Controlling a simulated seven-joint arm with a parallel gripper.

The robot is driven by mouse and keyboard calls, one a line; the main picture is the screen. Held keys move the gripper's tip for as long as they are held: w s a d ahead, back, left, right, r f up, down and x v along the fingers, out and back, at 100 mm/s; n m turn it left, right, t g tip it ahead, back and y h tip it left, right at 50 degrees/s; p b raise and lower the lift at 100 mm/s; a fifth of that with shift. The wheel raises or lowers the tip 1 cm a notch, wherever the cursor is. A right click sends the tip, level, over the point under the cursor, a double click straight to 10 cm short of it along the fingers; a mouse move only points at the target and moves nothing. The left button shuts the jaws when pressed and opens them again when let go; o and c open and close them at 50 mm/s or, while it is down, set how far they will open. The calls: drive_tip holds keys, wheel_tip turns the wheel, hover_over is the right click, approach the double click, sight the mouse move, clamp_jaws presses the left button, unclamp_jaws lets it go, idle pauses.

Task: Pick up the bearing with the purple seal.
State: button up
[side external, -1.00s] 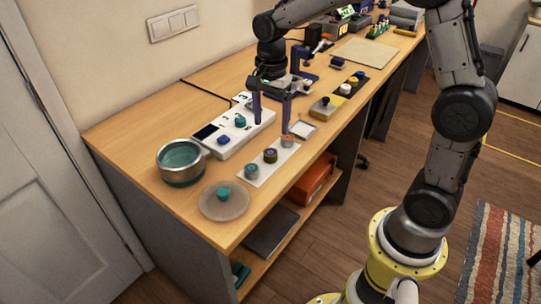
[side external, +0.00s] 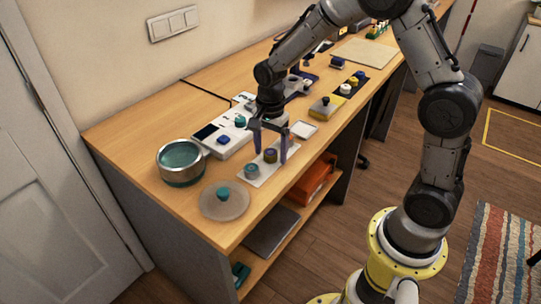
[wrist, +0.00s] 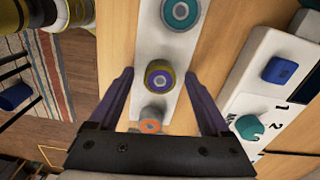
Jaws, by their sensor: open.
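The bearing with the purple seal (wrist: 160,76) has an olive-yellow outer rim and is the middle of three on a white strip (side external: 245,180); it also shows in the side view (side external: 270,156). A bearing with a teal seal (side external: 251,170) is on one side of it. One with an orange seal (wrist: 150,126) is on the other side, partly hidden by my gripper. My gripper (wrist: 159,73) is open and empty, pointing down, its purple fingers on either side of the middle bearing in both views. I cannot tell the exact fingertip height.
A white numbered box (side external: 222,139) with teal and blue knobs lies beside the strip. A metal pot (side external: 182,162) and a round lid (side external: 224,203) with a teal knob stand toward the near left. A yellow block (side external: 326,106) with a knob is farther back.

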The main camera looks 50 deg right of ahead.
drive_tip(key=shift+c, duration=0.2)
clamp_jaws()
drive_tip(key=shift+r, duration=0.15)
